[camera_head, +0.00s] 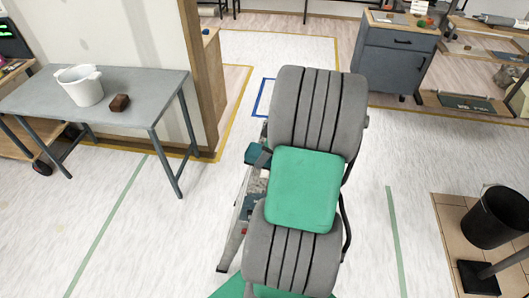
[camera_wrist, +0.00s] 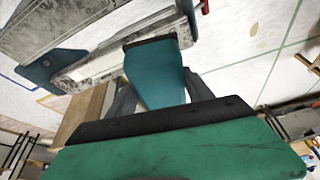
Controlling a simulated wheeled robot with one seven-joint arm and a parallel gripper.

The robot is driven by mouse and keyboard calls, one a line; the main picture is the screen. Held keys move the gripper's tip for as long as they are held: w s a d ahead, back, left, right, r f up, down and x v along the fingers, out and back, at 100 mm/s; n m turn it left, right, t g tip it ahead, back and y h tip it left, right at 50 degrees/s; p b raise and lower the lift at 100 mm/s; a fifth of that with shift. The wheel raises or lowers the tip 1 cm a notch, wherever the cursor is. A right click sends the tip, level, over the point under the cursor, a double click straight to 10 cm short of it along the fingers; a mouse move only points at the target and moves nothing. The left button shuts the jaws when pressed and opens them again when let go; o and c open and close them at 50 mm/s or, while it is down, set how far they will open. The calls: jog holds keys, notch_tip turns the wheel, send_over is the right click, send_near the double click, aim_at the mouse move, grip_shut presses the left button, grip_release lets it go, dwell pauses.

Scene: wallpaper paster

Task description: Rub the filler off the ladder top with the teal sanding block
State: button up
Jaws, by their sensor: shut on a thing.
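The teal sanding block (camera_head: 257,153) is held by my gripper (camera_head: 264,158), left of my arm's green joint in the head view. In the wrist view the block (camera_wrist: 155,72) is large and central, between the two dark fingers of my gripper (camera_wrist: 160,92). The ladder (camera_head: 231,246) stands below and left of my arm, which hides much of it. The ladder top (camera_wrist: 88,71) shows whitish, patchy filler beside and under the block in the wrist view. I cannot tell whether the block touches it.
A dark cabinet (camera_head: 394,60) stands at back right. A black bucket (camera_head: 496,218) stands at right. Floor between the ladder and the black bucket is clear.

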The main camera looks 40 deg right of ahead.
jog(key=shift+s+d+f+b, duration=0.15)
jog(key=shift+s+b, duration=0.1)
jog(key=shift+b, duration=0.1)
jog(key=b, duration=0.5)
send_over(262, 175)
jog(key=s, duration=0.2)
jog(key=f, duration=0.6)
jog(key=shift+w+d, duration=0.15)
jog(key=shift+w, duration=0.05)
jog(key=shift+f, duration=0.1)
jog(key=shift+f, duration=1.4)
dwell(0.9)
jog(key=shift+r, duration=0.15)
dwell(0.6)
dwell(0.6)
jog(key=shift+w+d, duration=0.15)
jog(key=shift+d, duration=0.05)
jog(key=shift+w+d, duration=1.05)
jog(key=shift+d, duration=0.3)
jog(key=shift+w+d, duration=1)
jog(key=shift+d, duration=0.35)
